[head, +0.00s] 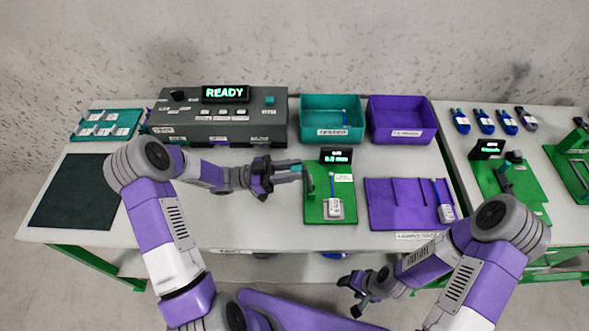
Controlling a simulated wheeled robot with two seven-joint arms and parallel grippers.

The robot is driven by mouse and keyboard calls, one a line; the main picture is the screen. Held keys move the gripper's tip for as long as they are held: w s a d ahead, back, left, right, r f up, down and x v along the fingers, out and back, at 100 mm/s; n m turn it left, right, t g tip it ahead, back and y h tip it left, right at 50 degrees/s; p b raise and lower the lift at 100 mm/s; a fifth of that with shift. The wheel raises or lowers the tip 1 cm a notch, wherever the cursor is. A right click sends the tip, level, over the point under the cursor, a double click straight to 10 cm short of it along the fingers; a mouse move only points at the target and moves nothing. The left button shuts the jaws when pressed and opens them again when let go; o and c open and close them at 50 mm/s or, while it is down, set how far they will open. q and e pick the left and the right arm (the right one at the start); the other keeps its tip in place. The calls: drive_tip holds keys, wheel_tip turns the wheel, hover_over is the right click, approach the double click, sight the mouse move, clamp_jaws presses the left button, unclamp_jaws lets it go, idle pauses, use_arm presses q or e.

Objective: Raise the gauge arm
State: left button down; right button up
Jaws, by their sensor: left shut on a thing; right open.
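The gauge is a green plate (318,212) with a small black display (336,156) showing a green reading too small to read surely. Its grey gauge arm (308,182) shows at the plate's left edge. My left gripper (297,170) reaches it from the left, its teal fingertips shut on the gauge arm, whose grasped part is mostly hidden. A blue cable with a white labelled connector (335,209) lies on the plate. My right gripper (348,294) is open and empty, in front of the table's near edge.
A purple mat (380,195) holding another cable (445,212) lies right of the gauge. A teal bin (316,106) and a purple bin (386,107) stand behind. A grey console (270,128) reads READY. A second green fixture (522,184) is on the right table.

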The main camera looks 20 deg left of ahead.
use_arm(q)
drive_tip(key=shift+a+f, duration=0.2)
drive_tip(key=shift+f, duration=0.1)
drive_tip(key=c, duration=0.9)
unclamp_jaws()
drive_tip(key=shift+a, duration=0.1)
drive_tip(key=shift+r, duration=0.1)
drive_tip(key=s+a, duration=0.1)
drive_tip(key=a, duration=0.3)
drive_tip(key=s+a+p, duration=0.1)
drive_tip(key=a, duration=0.3)
drive_tip(key=s+a, duration=0.1)
drive_tip(key=a, duration=0.3)
drive_tip(key=shift+s+a+p, duration=0.25)
drive_tip(key=shift+s+p, duration=0.05)
drive_tip(key=shift+s, duration=0.05)
